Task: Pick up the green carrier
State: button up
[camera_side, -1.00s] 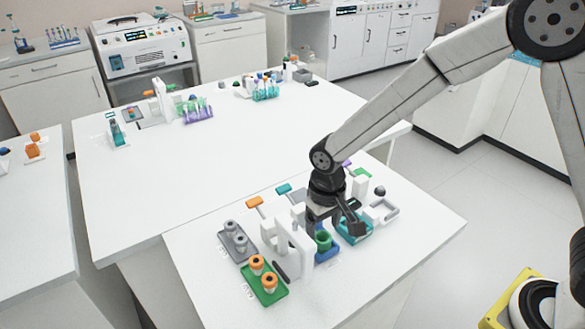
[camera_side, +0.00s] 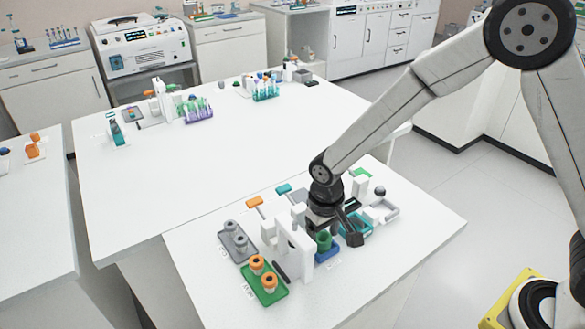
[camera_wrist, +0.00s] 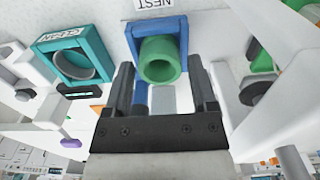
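The green carrier (camera_side: 324,241) is a short hollow green cylinder sitting in a blue holder (camera_side: 327,254) on the near table. In the wrist view the carrier (camera_wrist: 161,62) stands in the blue holder (camera_wrist: 178,28), beside a label reading NEST. My gripper (camera_wrist: 161,72) is open and empty, with its two dark fingers apart on either side of the carrier's line. In the side view my gripper (camera_side: 331,226) is just above and beside the carrier. Whether the fingers touch it cannot be told.
A white upright fixture (camera_side: 294,245) stands close on the left. A green tray (camera_side: 277,293) and a grey tray (camera_side: 246,254) hold cylinders further left. A teal square holder (camera_wrist: 98,43) is close by on the other side. The table's front right is clear.

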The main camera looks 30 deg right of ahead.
jog(key=c, duration=0.6)
jog(key=shift+r, duration=2.8)
